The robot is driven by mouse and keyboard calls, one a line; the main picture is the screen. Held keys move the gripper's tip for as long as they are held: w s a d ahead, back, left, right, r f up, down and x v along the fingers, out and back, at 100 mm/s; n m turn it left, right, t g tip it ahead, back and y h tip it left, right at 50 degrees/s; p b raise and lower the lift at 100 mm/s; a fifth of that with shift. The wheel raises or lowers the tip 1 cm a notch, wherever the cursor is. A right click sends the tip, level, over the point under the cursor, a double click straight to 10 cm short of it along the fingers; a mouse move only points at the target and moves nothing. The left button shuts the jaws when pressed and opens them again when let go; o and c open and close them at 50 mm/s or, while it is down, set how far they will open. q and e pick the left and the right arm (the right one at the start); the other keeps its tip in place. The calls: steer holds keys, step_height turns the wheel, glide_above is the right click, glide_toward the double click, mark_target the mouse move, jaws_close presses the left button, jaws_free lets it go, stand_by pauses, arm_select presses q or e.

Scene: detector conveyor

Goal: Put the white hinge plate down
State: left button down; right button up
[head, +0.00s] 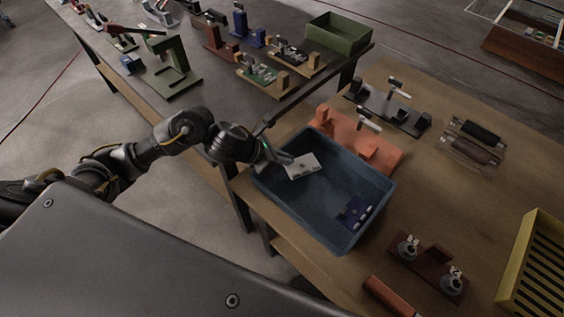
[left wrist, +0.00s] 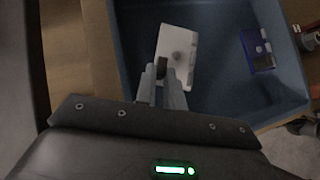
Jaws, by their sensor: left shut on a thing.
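The white hinge plate (head: 304,166) is a flat pale plate held at one end by my left gripper (head: 288,160). In the head view it is over the upper left part of a blue bin (head: 383,206). I cannot tell whether the plate touches the bin floor. My right gripper is not in view.
A dark blue part (head: 355,211) lies in the bin's lower right area. An orange fixture (head: 362,140) stands just behind the bin. A yellow slatted crate (head: 535,265) is at the right. The bin's middle floor is clear.

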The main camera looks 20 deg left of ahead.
arm_select(q)
steer(key=shift+f, duration=0.95)
steer(key=shift+f+b, duration=0.25)
steer(key=shift+b, duration=0.1)
steer(key=c, duration=1.8)
jaws_free()
